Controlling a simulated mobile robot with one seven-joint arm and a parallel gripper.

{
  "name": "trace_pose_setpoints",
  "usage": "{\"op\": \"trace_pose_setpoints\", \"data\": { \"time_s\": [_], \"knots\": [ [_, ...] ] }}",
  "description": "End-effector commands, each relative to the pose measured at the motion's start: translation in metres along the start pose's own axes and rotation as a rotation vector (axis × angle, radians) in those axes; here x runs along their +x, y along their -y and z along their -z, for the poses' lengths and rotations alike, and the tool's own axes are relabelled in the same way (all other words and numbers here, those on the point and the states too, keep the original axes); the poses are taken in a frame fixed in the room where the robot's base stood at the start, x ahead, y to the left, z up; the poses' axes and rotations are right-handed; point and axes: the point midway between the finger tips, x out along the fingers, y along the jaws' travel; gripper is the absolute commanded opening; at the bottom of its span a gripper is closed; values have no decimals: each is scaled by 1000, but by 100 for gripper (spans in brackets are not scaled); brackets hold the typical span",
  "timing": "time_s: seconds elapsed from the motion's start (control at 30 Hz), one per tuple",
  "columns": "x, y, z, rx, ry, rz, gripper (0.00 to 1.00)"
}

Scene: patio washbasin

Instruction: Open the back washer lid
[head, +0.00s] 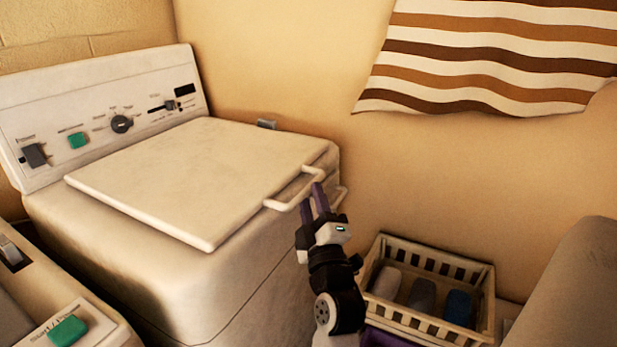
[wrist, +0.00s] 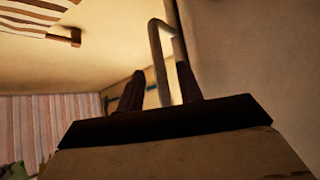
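The back washer is a white top-loader with a flat cream lid (head: 200,175), which lies shut in the head view. A pale loop handle (head: 284,205) sticks out from the lid's right edge. My gripper (head: 318,194) has purple fingers and is at the handle's outer side, pointing up at it. In the wrist view the handle (wrist: 157,60) rises between the two dark fingers of my gripper (wrist: 157,80), which stand apart. I cannot tell whether a finger touches the handle.
A slatted basket (head: 430,325) with rolled cloths stands on the right below my gripper. The wall is close behind the washer, with a striped cloth (head: 490,55) hanging on it. Another appliance (head: 90,325) with a green button is at the lower left.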

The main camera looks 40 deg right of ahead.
Motion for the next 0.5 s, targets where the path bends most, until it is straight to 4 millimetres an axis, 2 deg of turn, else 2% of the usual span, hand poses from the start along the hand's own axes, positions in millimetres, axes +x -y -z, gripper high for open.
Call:
{"op": "trace_pose_setpoints", "data": {
  "time_s": [0.03, 0.2, 0.5],
  "knots": [
    [11, -3, 2, -1, -2, 2, 36],
    [28, -1, 1, 1, -2, 1, 36],
    [34, 1, 0, 0, 0, 0, 36]
  ]
}}
